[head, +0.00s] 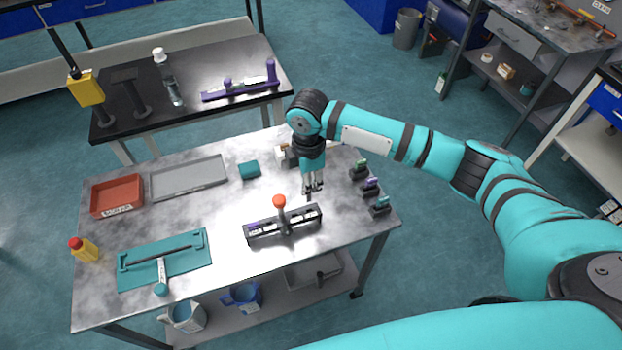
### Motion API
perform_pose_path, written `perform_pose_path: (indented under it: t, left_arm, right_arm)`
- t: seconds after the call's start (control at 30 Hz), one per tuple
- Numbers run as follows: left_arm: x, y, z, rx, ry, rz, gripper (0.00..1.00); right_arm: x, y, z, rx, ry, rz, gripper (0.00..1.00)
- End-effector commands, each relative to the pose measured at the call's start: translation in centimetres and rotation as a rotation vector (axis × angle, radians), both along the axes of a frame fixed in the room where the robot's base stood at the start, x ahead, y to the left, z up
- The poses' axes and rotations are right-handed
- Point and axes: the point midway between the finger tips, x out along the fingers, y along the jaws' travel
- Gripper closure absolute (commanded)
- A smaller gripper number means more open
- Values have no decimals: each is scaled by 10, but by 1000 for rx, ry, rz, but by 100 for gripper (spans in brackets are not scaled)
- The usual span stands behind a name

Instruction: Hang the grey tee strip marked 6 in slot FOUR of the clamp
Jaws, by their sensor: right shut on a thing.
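The clamp (262,236) is a long dark bar with white-labelled slots and an orange-red knob on a post. It lies on the metal table in front of my right gripper. A purple-topped piece (253,227) sits at its left end. My right gripper (313,188) points down just above and behind the clamp's right part. It is shut on a small grey thing, which I take for the grey tee strip; the fingers mostly hide it and no mark is readable. The slot numbers are too small to read. My left gripper is not in view.
Three stands with green (361,163), purple (371,184) and teal (381,203) tops line the table's right edge.

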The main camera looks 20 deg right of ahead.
Motion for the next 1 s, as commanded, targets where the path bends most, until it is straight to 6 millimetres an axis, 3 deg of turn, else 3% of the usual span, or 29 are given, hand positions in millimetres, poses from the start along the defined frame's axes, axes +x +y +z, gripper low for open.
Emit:
perform_pose_path:
  t: [0.2, 0.43, 0.63, 1.0]
  left_arm:
    - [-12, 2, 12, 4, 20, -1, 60]
    - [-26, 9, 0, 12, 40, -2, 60]
    - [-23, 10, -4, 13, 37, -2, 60]
    - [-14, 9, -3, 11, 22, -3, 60]
  right_arm:
    - [0, 0, 4, 0, 1, -1, 100]
    - [0, 0, -25, 1, 1, -1, 100]
    - [0, 0, -39, 0, 1, 0, 100]
    - [0, 0, -40, 0, 0, 0, 100]
